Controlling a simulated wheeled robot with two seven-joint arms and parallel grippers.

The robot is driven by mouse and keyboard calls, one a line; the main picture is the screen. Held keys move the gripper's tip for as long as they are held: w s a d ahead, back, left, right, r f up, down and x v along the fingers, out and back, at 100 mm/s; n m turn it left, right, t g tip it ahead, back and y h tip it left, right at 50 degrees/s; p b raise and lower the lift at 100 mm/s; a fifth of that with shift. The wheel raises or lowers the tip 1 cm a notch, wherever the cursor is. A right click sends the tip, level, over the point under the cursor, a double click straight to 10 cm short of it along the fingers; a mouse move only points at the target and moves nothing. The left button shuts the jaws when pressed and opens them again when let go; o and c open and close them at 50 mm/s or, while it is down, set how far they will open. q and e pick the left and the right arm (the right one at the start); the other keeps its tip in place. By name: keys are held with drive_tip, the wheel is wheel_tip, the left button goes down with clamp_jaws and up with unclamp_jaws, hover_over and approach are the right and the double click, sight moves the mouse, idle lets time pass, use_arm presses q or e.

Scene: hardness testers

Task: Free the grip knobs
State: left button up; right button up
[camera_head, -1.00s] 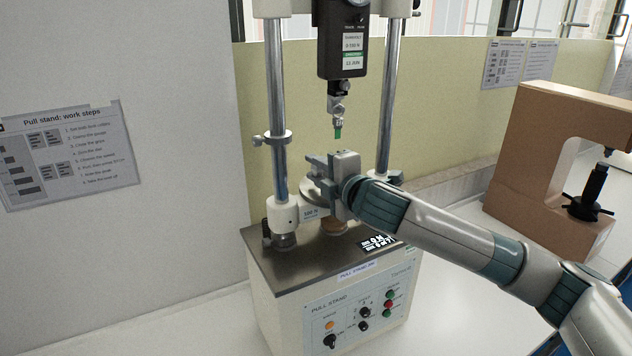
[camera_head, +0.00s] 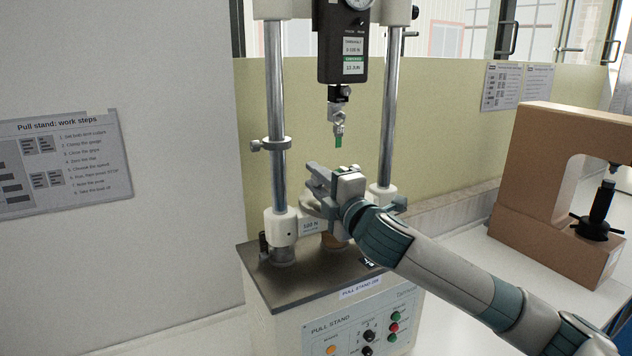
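The pull stand (camera_head: 330,292) has two steel columns and a black force gauge (camera_head: 342,40) at the top. Below the gauge hangs a small upper grip (camera_head: 338,122) with a green piece in it. My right gripper (camera_head: 316,178) is between the columns, at the crosshead (camera_head: 308,226) and below the upper grip, apart from it. Its fingers point left; the frames do not show clearly whether they are open. My gripper and wrist hide most of what lies at the middle of the crosshead, including any lower grip or knob there. My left gripper is not in view.
A collar with a side screw (camera_head: 270,144) sits on the left column. A brown C-shaped tester (camera_head: 540,190) stands on the bench at right. A work-steps sheet (camera_head: 60,165) hangs on the grey wall at left. A yellowish panel (camera_head: 440,120) stands behind the stand.

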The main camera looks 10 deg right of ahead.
drive_tip(key=o, duration=0.4)
drive_tip(key=shift+c, duration=0.2)
drive_tip(key=shift+b+v, duration=0.45)
drive_tip(key=shift+v, duration=0.4)
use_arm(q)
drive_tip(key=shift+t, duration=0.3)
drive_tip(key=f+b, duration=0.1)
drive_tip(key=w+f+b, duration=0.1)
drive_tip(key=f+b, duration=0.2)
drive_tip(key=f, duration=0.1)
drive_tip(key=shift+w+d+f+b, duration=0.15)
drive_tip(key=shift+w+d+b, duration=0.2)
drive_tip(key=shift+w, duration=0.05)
use_arm(e)
drive_tip(key=v, duration=1.5)
drive_tip(key=shift+s+f, duration=0.2)
drive_tip(key=shift+s, duration=0.15)
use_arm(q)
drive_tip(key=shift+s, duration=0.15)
use_arm(e)
drive_tip(key=shift+d, duration=0.1)
